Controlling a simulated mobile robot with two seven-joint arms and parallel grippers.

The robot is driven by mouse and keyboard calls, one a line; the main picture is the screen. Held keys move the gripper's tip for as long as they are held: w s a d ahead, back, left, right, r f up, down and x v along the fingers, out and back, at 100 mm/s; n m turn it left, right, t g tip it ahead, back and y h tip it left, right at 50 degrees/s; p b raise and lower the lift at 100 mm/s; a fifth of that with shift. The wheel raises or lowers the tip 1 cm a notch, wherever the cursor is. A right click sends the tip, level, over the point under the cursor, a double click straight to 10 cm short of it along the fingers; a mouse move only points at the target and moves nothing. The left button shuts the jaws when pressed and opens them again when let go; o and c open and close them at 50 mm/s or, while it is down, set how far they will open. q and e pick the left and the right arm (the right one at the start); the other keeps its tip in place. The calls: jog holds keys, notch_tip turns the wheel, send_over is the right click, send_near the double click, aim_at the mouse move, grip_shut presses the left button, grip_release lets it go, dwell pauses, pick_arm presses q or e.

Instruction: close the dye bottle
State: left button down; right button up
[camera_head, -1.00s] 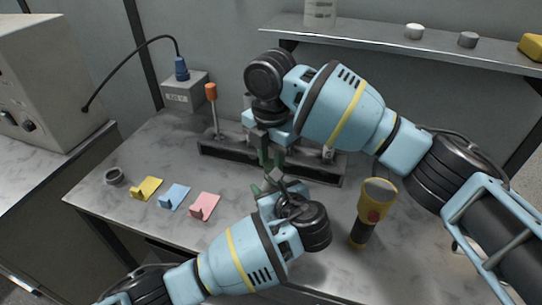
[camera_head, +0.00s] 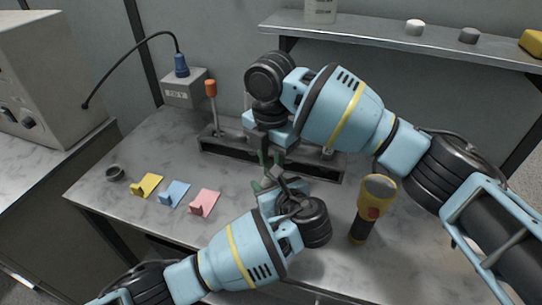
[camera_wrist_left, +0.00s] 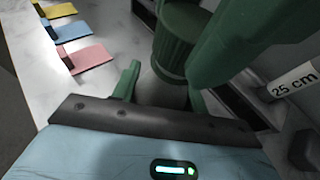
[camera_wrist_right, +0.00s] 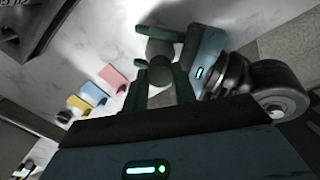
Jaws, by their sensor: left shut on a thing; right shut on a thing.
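My left gripper (camera_head: 266,183) is low over the bench, its green fingers shut on the dye bottle. In the left wrist view the bottle (camera_wrist_left: 160,92) is a grey cylinder between those fingers. A dark green ribbed cap (camera_wrist_left: 174,42) sits at its upper end, in line with it. My right gripper (camera_head: 269,157) comes from above, shut on the cap. The fingers hide much of both parts. I cannot tell whether the cap is fully seated.
A dark rack (camera_head: 218,145) stands behind the grippers, with an orange-handled tool (camera_head: 211,90). Yellow (camera_head: 147,185), blue (camera_head: 174,193) and pink (camera_head: 204,202) pieces lie left. A yellow flashlight (camera_head: 372,207) stands right. A shelf (camera_head: 380,36) runs behind my right arm.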

jog(key=m, duration=1.3)
jog(key=shift+m, duration=0.3)
jog(key=m, duration=1.2)
jog(key=shift+m, duration=0.4)
jog(key=m, duration=1)
jog(key=shift+m, duration=0.4)
jog(key=m, duration=1.1)
jog(key=shift+m, duration=0.3)
